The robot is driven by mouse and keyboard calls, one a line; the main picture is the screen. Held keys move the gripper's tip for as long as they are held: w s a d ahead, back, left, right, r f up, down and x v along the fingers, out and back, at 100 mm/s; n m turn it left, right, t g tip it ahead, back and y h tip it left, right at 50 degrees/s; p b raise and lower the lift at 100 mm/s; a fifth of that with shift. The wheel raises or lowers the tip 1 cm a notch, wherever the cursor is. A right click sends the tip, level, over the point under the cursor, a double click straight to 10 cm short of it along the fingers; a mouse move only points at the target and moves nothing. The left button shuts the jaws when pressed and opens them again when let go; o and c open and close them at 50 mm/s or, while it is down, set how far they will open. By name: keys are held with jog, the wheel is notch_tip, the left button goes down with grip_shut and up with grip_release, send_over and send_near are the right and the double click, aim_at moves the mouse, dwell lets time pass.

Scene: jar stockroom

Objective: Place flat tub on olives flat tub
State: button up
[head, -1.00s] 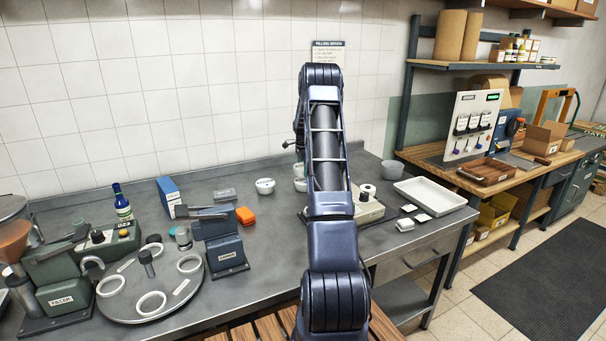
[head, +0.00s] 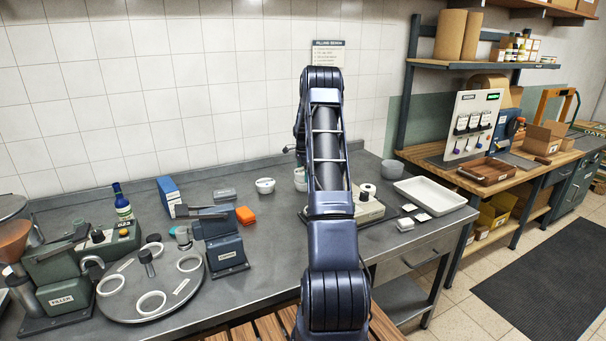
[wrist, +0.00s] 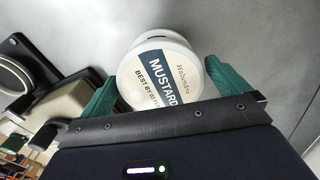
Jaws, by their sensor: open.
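A white flat tub with a round lid marked MUSTARD (wrist: 152,82) sits between the green fingers of my gripper (wrist: 160,76) in the wrist view. The fingers stand open on either side of it; a close gap or light touch cannot be told. A white rim shows just behind the lid, and I cannot tell whether it is a second tub underneath. In the head view, a white tub (head: 300,184) shows partly behind my arm, and another white tub (head: 265,186) stands to its left. No olives label is readable, and my gripper is hidden there.
A grey bowl (head: 390,169) and a white tray (head: 430,196) stand on the bench to the right. Bare bench lies in front of the tubs.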

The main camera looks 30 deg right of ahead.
aim_at(303, 171)
notch_tip(303, 171, up, 12)
jog(key=s+a+r+n+t, duration=0.1)
jog(key=s+a+r+n, duration=0.4)
jog(key=s+a+r, duration=0.6)
jog(key=s+a+r+n+t, duration=0.1)
jog(key=s+a+r+n, duration=0.4)
jog(key=s+a+r, duration=0.6)
jog(key=s+a+f+n+t, duration=0.1)
jog(key=s+a+f+n, duration=0.1)
jog(key=s, duration=0.8)
jog(key=s+a+f+n, duration=0.2)
jog(key=s+a+n, duration=0.1)
jog(key=s, duration=0.7)
jog(key=s+a+f+n+t, duration=0.1)
jog(key=s+a+f+n, duration=0.1)
jog(key=s, duration=0.8)
jog(key=f+n, duration=0.1)
jog(key=n, duration=0.1)
jog(key=shift+s+a+n+t, duration=0.3)
jog(key=shift+s+a+n, duration=0.05)
jog(key=shift+a+n, duration=0.05)
